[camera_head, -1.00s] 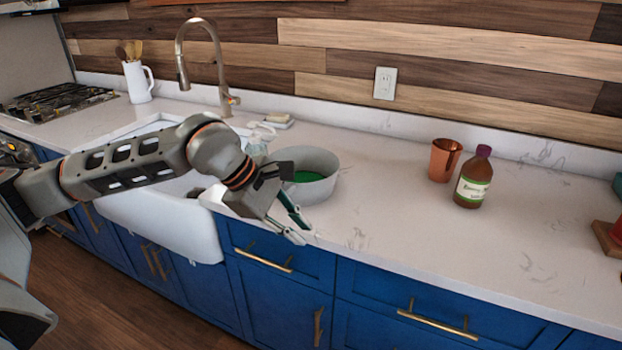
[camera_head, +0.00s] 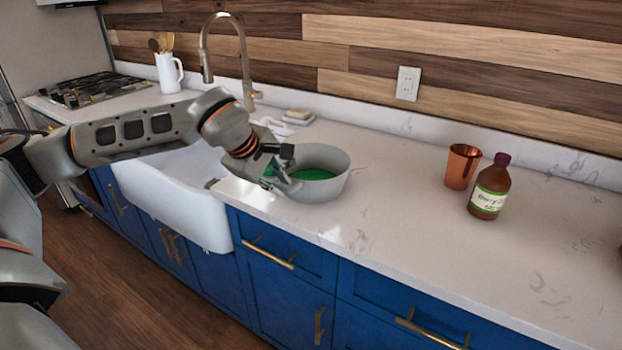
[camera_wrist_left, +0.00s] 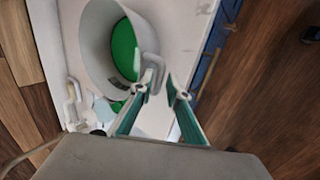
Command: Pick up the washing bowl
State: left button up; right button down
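The washing bowl (camera_head: 326,189) is a round grey bowl with a green inside, upright on the white counter just right of the sink. In the left wrist view the bowl (camera_wrist_left: 93,45) fills the upper left, with a grey handle-like piece on its near rim. My left gripper (camera_head: 282,184) is at the bowl's left front side. In the left wrist view its two green-lined fingers (camera_wrist_left: 160,84) are apart, with their tips close to the handle-like piece. I cannot tell whether they touch it. My right gripper is not in view.
The white sink (camera_head: 185,205) and tall tap (camera_head: 243,60) are left of the bowl. A soap block on a dish (camera_head: 298,116) lies behind it. A copper cup (camera_head: 461,166) and brown bottle (camera_head: 489,190) stand to the right. The counter between is clear.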

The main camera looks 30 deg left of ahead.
aim_at(283, 187)
pick_arm(q)
jog(key=shift+x, duration=1.6)
jog(key=shift+c, duration=0.4)
grip_shut()
jog(key=shift+r, duration=0.1)
